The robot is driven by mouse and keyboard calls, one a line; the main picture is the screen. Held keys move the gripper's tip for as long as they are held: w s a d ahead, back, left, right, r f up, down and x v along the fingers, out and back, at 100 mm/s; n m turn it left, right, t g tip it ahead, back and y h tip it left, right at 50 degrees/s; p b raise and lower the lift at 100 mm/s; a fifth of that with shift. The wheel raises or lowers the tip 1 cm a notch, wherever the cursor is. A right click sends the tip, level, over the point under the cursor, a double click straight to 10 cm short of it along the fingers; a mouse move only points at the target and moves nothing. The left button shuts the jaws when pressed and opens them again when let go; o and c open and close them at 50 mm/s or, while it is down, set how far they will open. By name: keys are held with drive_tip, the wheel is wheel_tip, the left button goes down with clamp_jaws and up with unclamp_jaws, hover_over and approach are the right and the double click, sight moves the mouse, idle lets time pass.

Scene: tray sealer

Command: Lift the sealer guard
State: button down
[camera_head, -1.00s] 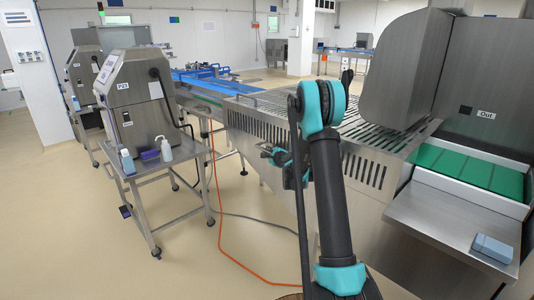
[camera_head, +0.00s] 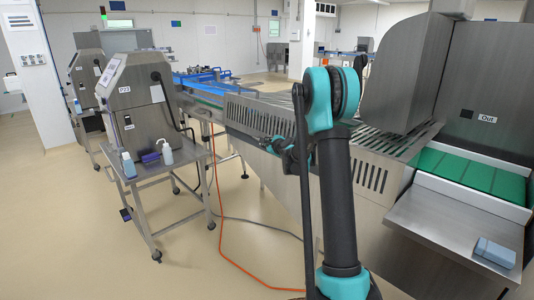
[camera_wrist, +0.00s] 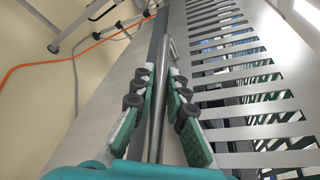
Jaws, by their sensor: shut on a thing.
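The sealer guard (camera_head: 375,205) is a brushed-metal cover with long slots along the machine. In the wrist view its slotted metal (camera_wrist: 285,60) fills the right side, with machine parts showing through the slots. A round metal handle bar (camera_wrist: 157,120) runs along the smooth metal beside the slots. My gripper (camera_wrist: 161,78) is shut on this bar, with one finger on each side of it. In the head view my gripper (camera_head: 277,145) is small and dark at the machine's near side, partly hidden by my arm.
A tall metal housing (camera_head: 408,75) and green belt (camera_head: 465,172) are at the right. An orange cable (camera_head: 222,225) lies on the open floor at the left.

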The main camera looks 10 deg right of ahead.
wheel_tip(320, 180, up, 22)
drive_tip(key=m+g+y, duration=0.1)
drive_tip(key=m+g, duration=0.1)
drive_tip(key=m, duration=0.1)
drive_tip(key=w+d+r+m+y, duration=0.1)
drive_tip(key=d+r, duration=0.3)
drive_tip(key=r, duration=0.5)
drive_tip(key=w+d+r+m+g+y, duration=0.1)
drive_tip(key=w+d+r+m, duration=0.1)
drive_tip(key=r, duration=0.8)
drive_tip(key=shift+w+d+m, duration=0.3)
drive_tip(key=shift+w+d, duration=0.55)
drive_tip(key=shift+w, duration=0.45)
drive_tip(key=shift+r, duration=0.1)
drive_tip(key=c, duration=1.6)
unclamp_jaws()
drive_tip(key=shift+o, duration=0.3)
